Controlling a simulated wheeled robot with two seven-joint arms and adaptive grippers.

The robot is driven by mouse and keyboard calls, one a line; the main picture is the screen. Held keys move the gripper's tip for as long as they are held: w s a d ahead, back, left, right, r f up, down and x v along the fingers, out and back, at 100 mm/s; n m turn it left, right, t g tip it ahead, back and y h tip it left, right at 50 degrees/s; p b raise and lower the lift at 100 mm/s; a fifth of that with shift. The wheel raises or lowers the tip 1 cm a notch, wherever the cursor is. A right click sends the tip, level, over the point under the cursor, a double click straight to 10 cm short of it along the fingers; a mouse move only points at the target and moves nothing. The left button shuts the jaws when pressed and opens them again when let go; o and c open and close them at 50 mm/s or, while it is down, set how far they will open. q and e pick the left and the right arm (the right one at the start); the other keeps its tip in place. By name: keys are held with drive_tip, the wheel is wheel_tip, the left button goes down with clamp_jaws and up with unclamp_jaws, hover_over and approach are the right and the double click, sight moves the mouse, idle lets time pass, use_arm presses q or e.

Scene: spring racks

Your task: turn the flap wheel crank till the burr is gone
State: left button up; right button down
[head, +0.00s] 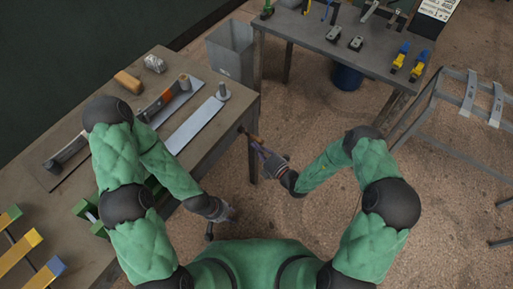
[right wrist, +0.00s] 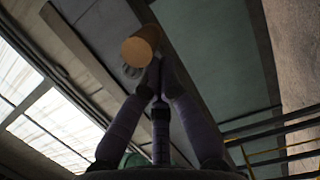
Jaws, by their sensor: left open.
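My left gripper (head: 228,211) is open, low beside the bench's near right side. I cannot make out the flap wheel or the burr.
The left bench (head: 222,150) carries pale strips (head: 198,122), a wooden block (head: 128,81) and a crumpled grey lump (head: 154,63). A grey bin (head: 230,50) stands behind. A tool table (head: 310,32) is at the back, a metal rack (head: 450,125) at right. Floor between is open.

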drive_tip(key=shift+w+d+n, duration=0.15)
drive_tip(key=shift+w+n, duration=0.05)
drive_tip(key=shift+n, duration=0.2)
drive_tip(key=n, duration=0.1)
drive_tip(key=w+n, duration=0.1)
drive_tip(key=d+n+y, duration=0.1)
drive_tip(key=n, duration=0.1)
drive_tip(key=shift+w+d+r+t, duration=0.1)
drive_tip(key=shift+w+r+t, duration=0.05)
drive_tip(key=shift+w+t, duration=0.15)
drive_tip(key=w+d+r+n+g+y, duration=0.1)
drive_tip(key=r+n+y, duration=0.1)
drive_tip(key=n, duration=0.6)
drive_tip(key=w+d+r+n+g+y, duration=0.1)
drive_tip(key=w+r+n+y, duration=0.1)
drive_tip(key=n, duration=0.5)
drive_tip(key=shift+r+n, duration=0.4)
drive_tip(key=shift+r, duration=0.4)
drive_tip(key=shift+d+r, duration=0.1)
